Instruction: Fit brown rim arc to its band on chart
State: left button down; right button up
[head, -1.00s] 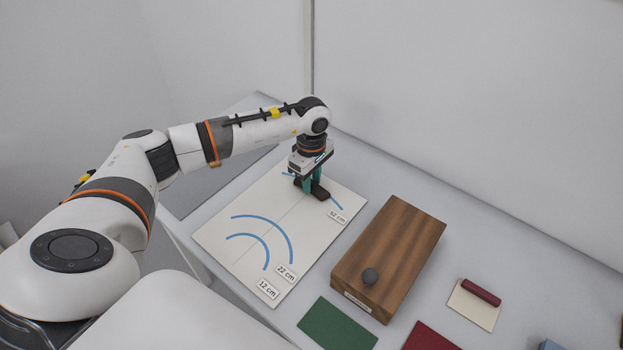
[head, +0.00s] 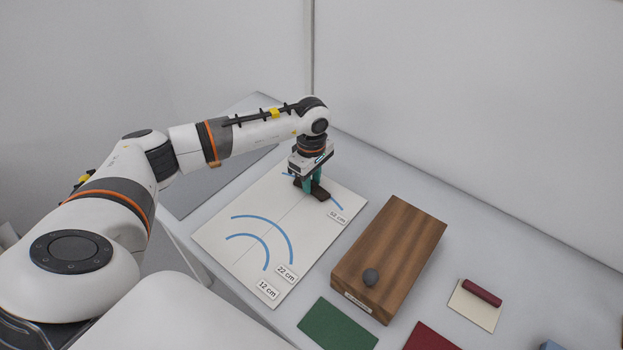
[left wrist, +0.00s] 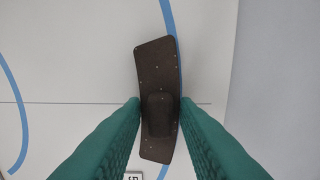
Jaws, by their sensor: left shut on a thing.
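The brown rim arc (left wrist: 157,75) is a dark, speckled curved piece with a raised lump in its middle. My left gripper (left wrist: 160,115) is shut on it by the lump, with a green finger on each side. In the head view the left gripper (head: 312,188) is over the far part of the white chart (head: 240,200), and the arc (head: 320,194) shows below the fingers. In the wrist view the arc lies along the blue outermost band (left wrist: 168,18), covering part of it. I cannot tell whether it touches the chart. My right gripper is out of view.
The chart also has two smaller blue arcs, labelled 22 cm (head: 286,273) and 12 cm (head: 267,289). Green (head: 337,326) and red (head: 430,338) mats and a cream card (head: 473,308) with a red roll lie nearby.

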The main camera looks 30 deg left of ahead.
aim_at(312, 182)
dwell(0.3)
pick_arm(q)
jog(key=c, duration=0.6)
grip_release()
jog(key=shift+r, duration=0.1)
jog(key=shift+r+p, duration=2.35)
jog(key=shift+r, duration=1.55)
